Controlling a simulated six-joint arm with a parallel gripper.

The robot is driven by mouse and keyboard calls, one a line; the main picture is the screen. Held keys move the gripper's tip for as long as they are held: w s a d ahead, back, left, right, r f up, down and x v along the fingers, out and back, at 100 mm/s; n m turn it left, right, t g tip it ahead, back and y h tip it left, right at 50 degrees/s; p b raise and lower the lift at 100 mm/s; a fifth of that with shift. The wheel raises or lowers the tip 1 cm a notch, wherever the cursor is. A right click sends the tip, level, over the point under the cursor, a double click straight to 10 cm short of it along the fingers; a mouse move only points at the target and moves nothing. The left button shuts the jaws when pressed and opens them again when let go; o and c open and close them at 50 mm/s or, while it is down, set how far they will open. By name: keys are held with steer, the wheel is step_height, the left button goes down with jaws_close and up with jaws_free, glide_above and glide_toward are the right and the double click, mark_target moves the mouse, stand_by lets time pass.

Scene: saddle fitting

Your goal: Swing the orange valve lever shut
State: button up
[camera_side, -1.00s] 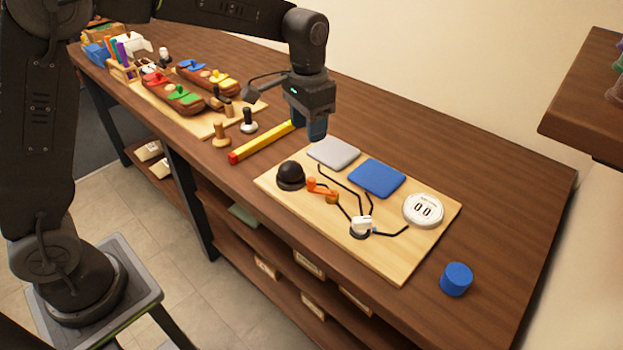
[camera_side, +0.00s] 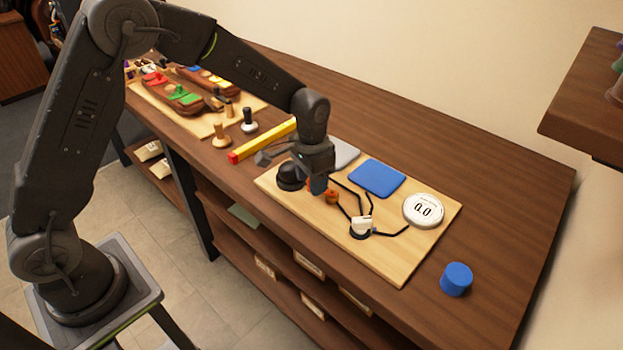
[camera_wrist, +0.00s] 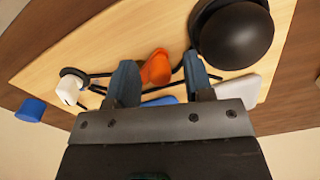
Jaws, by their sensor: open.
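The orange valve lever (camera_wrist: 156,67) shows between the two blue fingers of my gripper (camera_wrist: 160,82) in the wrist view. My gripper is open, with a gap on both sides of the lever. In the side view my gripper (camera_side: 318,186) is low over the left part of the light wooden board (camera_side: 402,268) and hides most of the lever. An orange-brown round part (camera_side: 331,197) shows just right of the fingers. A black dome (camera_side: 289,175) stands close to the left of my gripper; it is large at the upper right in the wrist view (camera_wrist: 234,35).
Black tubing runs across the board to a white fitting (camera_side: 361,226). A blue pad (camera_side: 377,177), a grey pad (camera_side: 344,152) and a round white gauge (camera_side: 423,210) lie on the board. A blue cylinder (camera_side: 456,279) stands on the bench.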

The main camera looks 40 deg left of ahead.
steer(key=shift+f, duration=0.2)
jaws_close()
stand_by(0.4)
